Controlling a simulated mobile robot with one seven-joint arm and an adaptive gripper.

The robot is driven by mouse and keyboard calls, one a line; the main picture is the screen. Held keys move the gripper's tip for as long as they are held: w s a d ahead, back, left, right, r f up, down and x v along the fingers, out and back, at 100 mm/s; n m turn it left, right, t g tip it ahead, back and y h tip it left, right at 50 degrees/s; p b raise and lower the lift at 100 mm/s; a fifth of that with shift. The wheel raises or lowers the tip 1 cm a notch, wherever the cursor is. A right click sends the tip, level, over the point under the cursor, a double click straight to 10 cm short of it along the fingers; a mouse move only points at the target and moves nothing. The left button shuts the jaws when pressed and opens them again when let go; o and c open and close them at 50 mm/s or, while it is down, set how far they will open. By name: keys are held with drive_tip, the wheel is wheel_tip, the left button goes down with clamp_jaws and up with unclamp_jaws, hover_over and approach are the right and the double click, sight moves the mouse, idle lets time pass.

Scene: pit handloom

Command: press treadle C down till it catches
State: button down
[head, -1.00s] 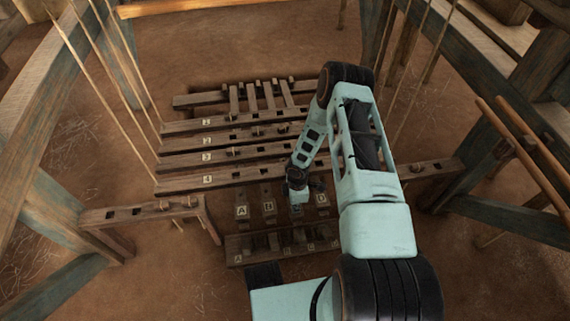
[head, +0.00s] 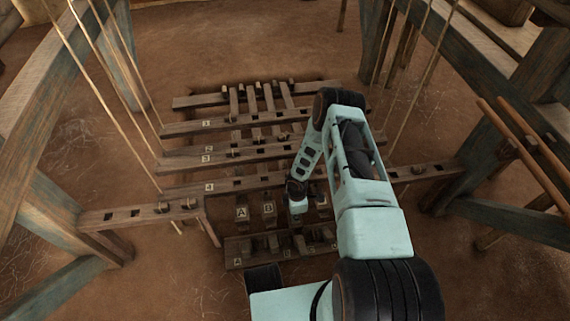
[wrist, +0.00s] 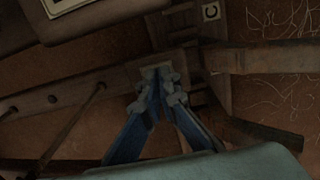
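Treadle C (wrist: 128,75) lies under my gripper (wrist: 162,82). In the wrist view the fingertips are together over its pale end patch and appear to touch it. In the head view my gripper (head: 297,210) stands between treadle B (head: 269,210) and the partly covered treadle D, and hides most of treadle C. The notched catch rail (head: 235,251) is just in front; its C label (wrist: 210,12) shows in the wrist view. Whether treadle C sits in its catch is hidden.
Treadle A (head: 241,214) is left of B. A low beam (head: 140,214) stands at left, posts and cords at both sides.

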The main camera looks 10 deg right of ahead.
drive_tip(key=shift+w, duration=0.1)
idle(0.3)
drive_tip(key=shift+r+p, duration=1.6)
drive_tip(key=shift+r, duration=0.8)
